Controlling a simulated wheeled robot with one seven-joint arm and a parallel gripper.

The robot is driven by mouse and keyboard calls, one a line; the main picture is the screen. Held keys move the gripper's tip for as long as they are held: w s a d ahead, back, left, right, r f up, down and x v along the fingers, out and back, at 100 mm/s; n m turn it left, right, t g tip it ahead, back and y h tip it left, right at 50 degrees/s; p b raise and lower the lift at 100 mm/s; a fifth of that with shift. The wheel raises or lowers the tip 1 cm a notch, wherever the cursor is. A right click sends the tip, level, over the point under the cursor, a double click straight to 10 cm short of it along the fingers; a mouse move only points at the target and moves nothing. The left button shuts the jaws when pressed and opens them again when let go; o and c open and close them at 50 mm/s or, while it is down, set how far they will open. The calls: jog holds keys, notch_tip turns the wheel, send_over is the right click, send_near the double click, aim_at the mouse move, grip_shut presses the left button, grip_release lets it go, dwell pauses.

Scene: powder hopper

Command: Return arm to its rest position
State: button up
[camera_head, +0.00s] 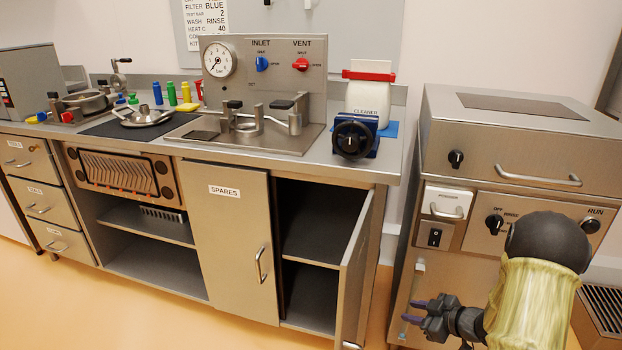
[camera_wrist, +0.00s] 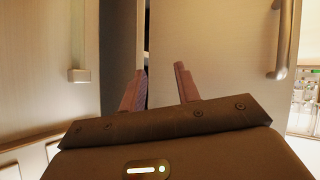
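My gripper (camera_head: 409,311) is at the lower right of the head view, low in front of the steel machine and to the right of the open cabinet door. In the wrist view its two purple-grey fingers (camera_wrist: 160,76) stand apart with nothing between them. The arm behind it wears a yellowish sleeve (camera_head: 533,295) and hides part of the machine's front. Beyond the fingers, the wrist view shows a pale panel with a vertical bar handle (camera_wrist: 284,40) and a dark vertical strip to its left.
The open cabinet door (camera_head: 358,265) sticks out from the counter, close to the gripper's left. The steel machine (camera_head: 500,150) stands at the right with knobs and a handle. The counter carries a gauge panel (camera_head: 262,90) and a cleaner jug (camera_head: 370,98). Orange floor is clear at lower left.

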notch_tip(320, 180, up, 7)
jog(key=a+m+h+p, duration=0.1)
jog(key=m+h, duration=0.2)
jog(key=h, duration=0.2)
jog(key=s+a+r+m+g+h+p, duration=0.1)
jog(key=s+a+r+m+g, duration=0.3)
jog(key=s, duration=0.6)
jog(key=s+a+r+m+g+h+p, duration=0.15)
jog(key=s+a+r+m, duration=0.25)
jog(key=s+a, duration=0.45)
notch_tip(320, 180, up, 38)
jog(key=s+d+p, duration=0.1)
jog(key=p, duration=3.6)
jog(key=shift+d+f+g+p, duration=0.2)
jog(key=shift+d+g+p, duration=0.15)
jog(key=shift+g, duration=0.1)
jog(key=shift+w, duration=0.1)
